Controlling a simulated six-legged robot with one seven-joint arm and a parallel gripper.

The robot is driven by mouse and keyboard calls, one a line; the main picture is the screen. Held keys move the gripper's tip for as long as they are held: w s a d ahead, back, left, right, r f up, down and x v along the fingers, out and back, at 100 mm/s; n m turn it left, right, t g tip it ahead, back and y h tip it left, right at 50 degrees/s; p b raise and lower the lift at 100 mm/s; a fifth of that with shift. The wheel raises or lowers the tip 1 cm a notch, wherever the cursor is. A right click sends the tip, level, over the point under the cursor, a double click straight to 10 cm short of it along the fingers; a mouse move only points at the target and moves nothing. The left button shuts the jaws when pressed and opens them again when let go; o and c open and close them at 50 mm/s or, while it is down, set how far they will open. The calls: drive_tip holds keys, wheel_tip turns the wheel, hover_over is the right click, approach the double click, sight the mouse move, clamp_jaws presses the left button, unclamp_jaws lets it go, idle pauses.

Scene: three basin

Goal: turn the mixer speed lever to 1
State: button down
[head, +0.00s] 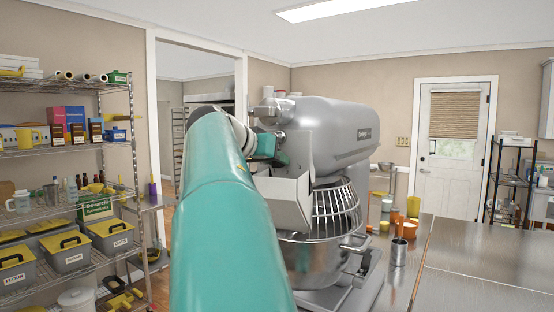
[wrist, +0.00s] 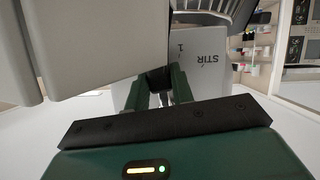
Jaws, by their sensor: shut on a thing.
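The big grey mixer (head: 325,125) stands on the steel counter, with a wire bowl guard (head: 335,210) and a steel bowl (head: 305,258) below its head. In the wrist view its pale side panel (wrist: 198,62) bears the marking STIR and a 1. My gripper (wrist: 163,84) has its two dark green fingers close together at this panel, just left of the marking. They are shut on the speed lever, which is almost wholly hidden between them. In the head view my teal arm covers much of the mixer's left side, and the lever cannot be made out.
The steel counter (head: 480,272) runs to the right, mostly clear, with a metal cup (head: 398,252) near the mixer. Orange and yellow containers stand behind it. A wire shelf rack (head: 133,150) with bins fills the left. A grey housing (wrist: 90,45) crowds my gripper at upper left.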

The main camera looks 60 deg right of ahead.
drive_tip(key=shift+w+d+m+t, duration=0.15)
drive_tip(key=shift+w+m+t, duration=0.7)
drive_tip(key=shift+m, duration=0.45)
drive_tip(key=c, duration=1.2)
unclamp_jaws()
drive_tip(key=s+v, duration=0.1)
drive_tip(key=v, duration=1.2)
drive_tip(key=shift+w+a, duration=0.4)
drive_tip(key=shift+a, duration=0.05)
